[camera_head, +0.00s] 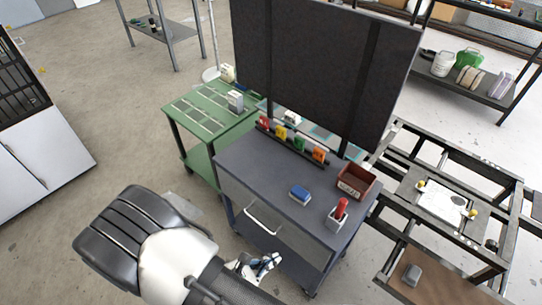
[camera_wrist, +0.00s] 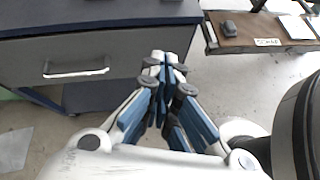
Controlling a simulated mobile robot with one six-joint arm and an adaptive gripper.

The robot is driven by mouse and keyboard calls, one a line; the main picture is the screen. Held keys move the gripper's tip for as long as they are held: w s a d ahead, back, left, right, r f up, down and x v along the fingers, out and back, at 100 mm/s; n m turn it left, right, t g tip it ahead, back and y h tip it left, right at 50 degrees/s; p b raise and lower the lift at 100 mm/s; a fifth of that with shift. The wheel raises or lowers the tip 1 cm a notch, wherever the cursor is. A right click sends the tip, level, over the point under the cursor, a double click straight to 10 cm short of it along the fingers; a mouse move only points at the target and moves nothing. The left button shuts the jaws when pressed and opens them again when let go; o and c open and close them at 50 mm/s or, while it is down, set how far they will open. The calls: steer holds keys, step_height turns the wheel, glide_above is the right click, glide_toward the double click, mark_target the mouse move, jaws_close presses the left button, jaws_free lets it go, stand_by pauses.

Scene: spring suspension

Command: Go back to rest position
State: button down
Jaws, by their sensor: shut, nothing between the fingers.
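My gripper (camera_head: 268,262) is shut and empty, low in front of the dark grey cart (camera_head: 255,165) in the head view. In the wrist view my gripper (camera_wrist: 165,62) points ahead with its blue-padded fingers together. The cart's drawer front and handle (camera_wrist: 76,68) show to the left of the fingers in the wrist view. The fingers appear apart from the cart.
Open floor lies left (camera_head: 110,130).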

steer(key=w+d+r+m+g+y, duration=0.1)
steer(key=d+r+m+g, duration=0.2)
steer(key=r, duration=0.4)
steer(key=d+r+m+g, duration=0.1)
steer(key=d+r+m, duration=0.2)
steer(key=r+m, duration=0.25)
steer(key=w+d+r+m+g+y, duration=0.1)
steer(key=d+r+m+g, duration=0.2)
steer(key=r, duration=0.5)
steer(key=s+d+r+m+t+y, duration=0.2)
steer(key=s+r+m+y, duration=0.1)
steer(key=r+m, duration=0.3)
steer(key=s+d+r+m+t+y, duration=0.2)
steer(key=s+r+m, duration=0.4)
steer(key=r, duration=0.3)
steer(key=shift+s+d+r+m+y, duration=0.3)
steer(key=shift+d+m+y, duration=0.05)
steer(key=shift+d+y, duration=0.55)
